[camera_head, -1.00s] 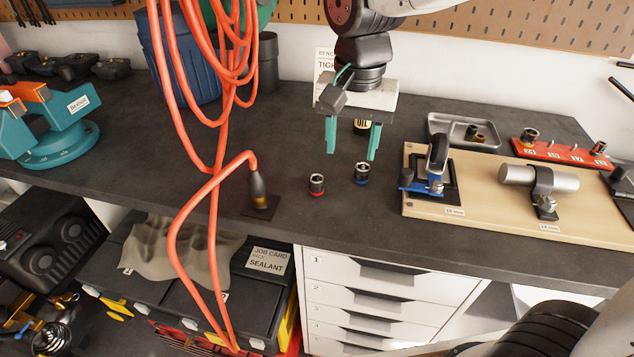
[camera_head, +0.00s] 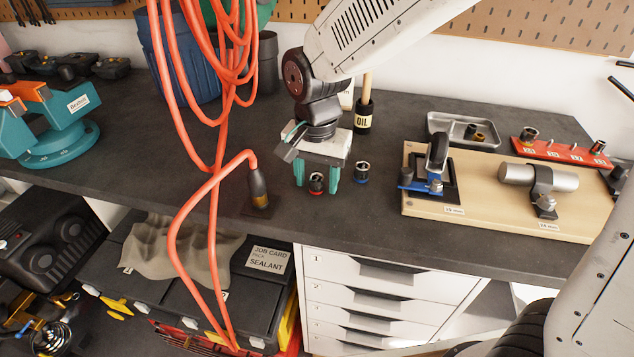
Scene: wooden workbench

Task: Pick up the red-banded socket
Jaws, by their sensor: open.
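The red-banded socket (camera_head: 317,184) stands upright on the dark benchtop, a small metal cylinder with a red ring at its base. My gripper (camera_head: 316,178) is open, with its two teal fingers pointing down, one on each side of the socket in this view. I cannot tell whether the fingers touch it. A similar socket with a blue band (camera_head: 361,173) stands just right of the right finger.
An orange hose (camera_head: 213,200) hangs left of my gripper, its dark nozzle (camera_head: 259,188) close by. A wooden board (camera_head: 480,215) with clamped parts lies to the right, with a grey tray (camera_head: 450,125) and red socket rail (camera_head: 560,146) beyond.

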